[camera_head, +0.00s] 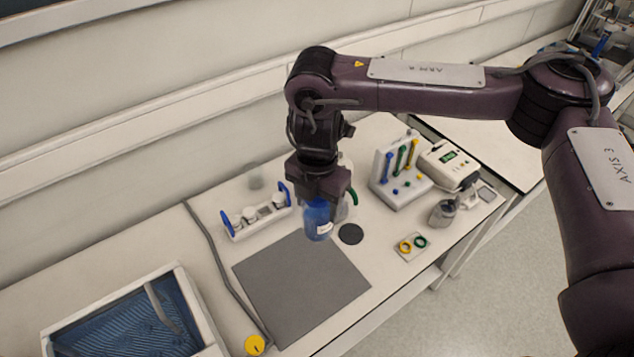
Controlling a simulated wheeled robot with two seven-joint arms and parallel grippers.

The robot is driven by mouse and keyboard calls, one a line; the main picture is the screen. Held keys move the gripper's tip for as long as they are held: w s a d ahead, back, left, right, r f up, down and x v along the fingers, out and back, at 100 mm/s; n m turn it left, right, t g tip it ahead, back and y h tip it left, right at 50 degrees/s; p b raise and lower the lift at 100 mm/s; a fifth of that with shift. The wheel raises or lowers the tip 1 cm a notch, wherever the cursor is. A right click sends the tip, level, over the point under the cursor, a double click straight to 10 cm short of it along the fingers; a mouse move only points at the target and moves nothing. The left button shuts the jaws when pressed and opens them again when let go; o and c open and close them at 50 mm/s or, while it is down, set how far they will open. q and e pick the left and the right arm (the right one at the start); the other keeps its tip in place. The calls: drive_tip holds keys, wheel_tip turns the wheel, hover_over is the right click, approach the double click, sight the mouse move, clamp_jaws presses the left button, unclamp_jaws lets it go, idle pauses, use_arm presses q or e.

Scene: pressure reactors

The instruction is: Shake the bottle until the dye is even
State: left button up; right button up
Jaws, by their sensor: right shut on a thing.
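A blue bottle (318,222) with a small white label hangs upright below my right gripper (319,200). My right gripper is shut on its top, and the jaws hide the neck and cap. The bottle seems to be above the far right corner of the dark grey mat (300,290); its exact height is hard to judge. The blue looks fairly uniform, but the bottle is too small in view to tell how even the dye is. My left gripper is not in view.
Behind the mat is a white holder with blue ends (256,218). A dark round pad (351,234) lies right of the bottle. Further right are a rack of coloured tubes (388,187), a white device (449,164), a grey jar (442,213) and coloured rings (412,246). A blue-lined tray (192,300) stands front left.

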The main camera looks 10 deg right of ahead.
drive_tip(key=r, duration=0.2)
drive_tip(key=w+r, duration=0.1)
drive_tip(key=r, duration=0.4)
drive_tip(key=shift+w+d, duration=0.25)
drive_tip(key=shift+w, duration=0.05)
drive_tip(key=shift+s, duration=0.25)
drive_tip(key=f, duration=0.4)
drive_tip(key=s+f, duration=0.1)
drive_tip(key=f, duration=0.1)
drive_tip(key=shift+s+a+f, duration=0.1)
drive_tip(key=shift+a+f, duration=0.15)
drive_tip(key=shift+a, duration=0.05)
drive_tip(key=shift+w+d+f, duration=0.15)
drive_tip(key=shift+w+d, duration=0.1)
drive_tip(key=shift+w, duration=0.35)
drive_tip(key=shift+s+a, duration=0.15)
drive_tip(key=shift+s, duration=0.15)
